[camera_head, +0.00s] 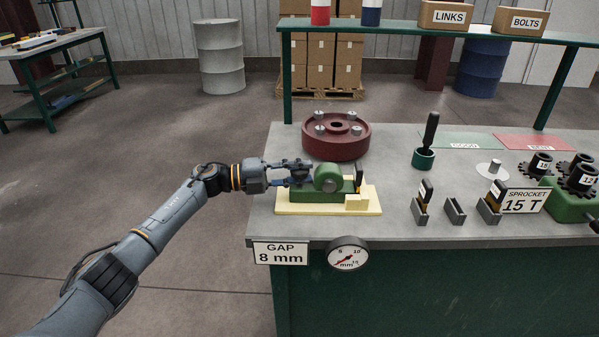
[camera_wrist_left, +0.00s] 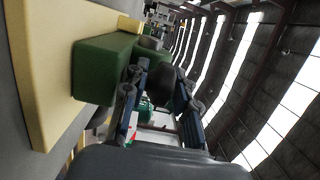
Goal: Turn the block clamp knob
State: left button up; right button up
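The block clamp is a green block (camera_head: 322,194) with a rounded green part (camera_head: 328,178) on a pale yellow base (camera_head: 300,210), near the bench's left edge. My left gripper (camera_head: 309,173) reaches it from the left, level with the rounded part. In the left wrist view the dark round knob (camera_wrist_left: 155,74) sticks out of the green block (camera_wrist_left: 102,72). The two fingers of my left gripper (camera_wrist_left: 160,80) lie on either side of it, with no clear gap showing, so it looks shut on the knob. The fingers partly hide the knob. My right gripper is not in view.
A dark red flanged wheel (camera_head: 336,138) stands just behind the clamp. A GAP 8 mm sign (camera_head: 281,253) and a dial gauge (camera_head: 347,253) are on the bench front. Grey holders and a green cup (camera_head: 423,158) with a dark-handled tool stand to the right.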

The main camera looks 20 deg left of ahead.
pick_arm(q)
jog(key=v, duration=1.2)
